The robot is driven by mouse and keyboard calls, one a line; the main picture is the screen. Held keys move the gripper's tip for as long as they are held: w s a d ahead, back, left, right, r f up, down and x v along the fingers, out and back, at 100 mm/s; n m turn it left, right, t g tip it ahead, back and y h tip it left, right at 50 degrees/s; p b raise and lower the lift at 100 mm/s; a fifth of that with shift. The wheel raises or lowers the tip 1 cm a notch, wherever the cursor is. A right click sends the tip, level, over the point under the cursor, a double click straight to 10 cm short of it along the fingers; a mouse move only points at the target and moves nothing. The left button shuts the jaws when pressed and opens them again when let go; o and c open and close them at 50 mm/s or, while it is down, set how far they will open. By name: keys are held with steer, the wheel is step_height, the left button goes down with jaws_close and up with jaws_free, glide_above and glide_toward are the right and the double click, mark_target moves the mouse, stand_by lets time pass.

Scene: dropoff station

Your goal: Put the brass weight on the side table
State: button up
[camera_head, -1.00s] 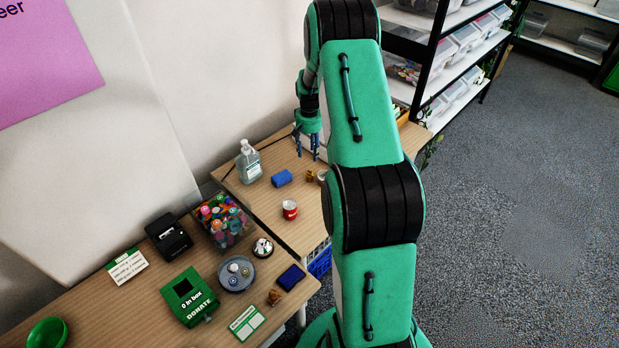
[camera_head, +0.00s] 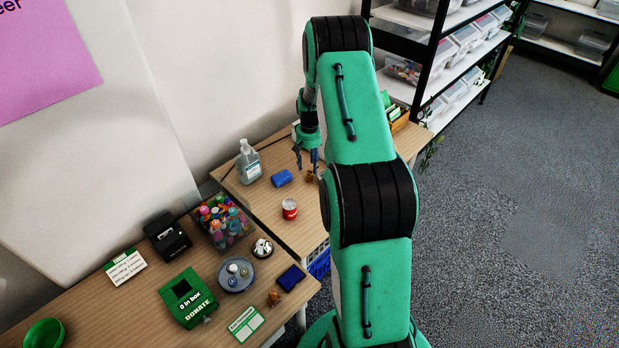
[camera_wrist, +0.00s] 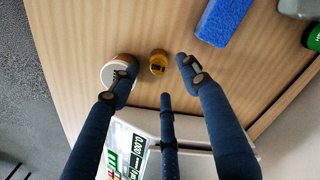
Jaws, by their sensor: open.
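The brass weight (camera_head: 309,175) is a small brass-coloured piece standing on the far wooden table (camera_head: 258,198). In the wrist view the brass weight (camera_wrist: 158,63) shows a dark marking on top and lies between and beyond my fingertips, untouched. My gripper (camera_head: 307,163) is open and empty, fingers pointing down, just above the weight; its spread fingers also show in the wrist view (camera_wrist: 156,78). Which table is the side table I cannot tell; the nearer wooden table (camera_head: 130,318) adjoins the far one.
A round white-topped piece (camera_wrist: 113,76) stands close beside the weight, partly behind a finger. A scale (camera_wrist: 145,125) with a display lies under the fingers. Bare wood lies around the can.

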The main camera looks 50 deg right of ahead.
mark_target(310, 172)
steer(key=shift+s+f+b, duration=0.1)
steer(key=shift+f+b, duration=0.55)
steer(key=shift+f, duration=1.95)
jaws_close()
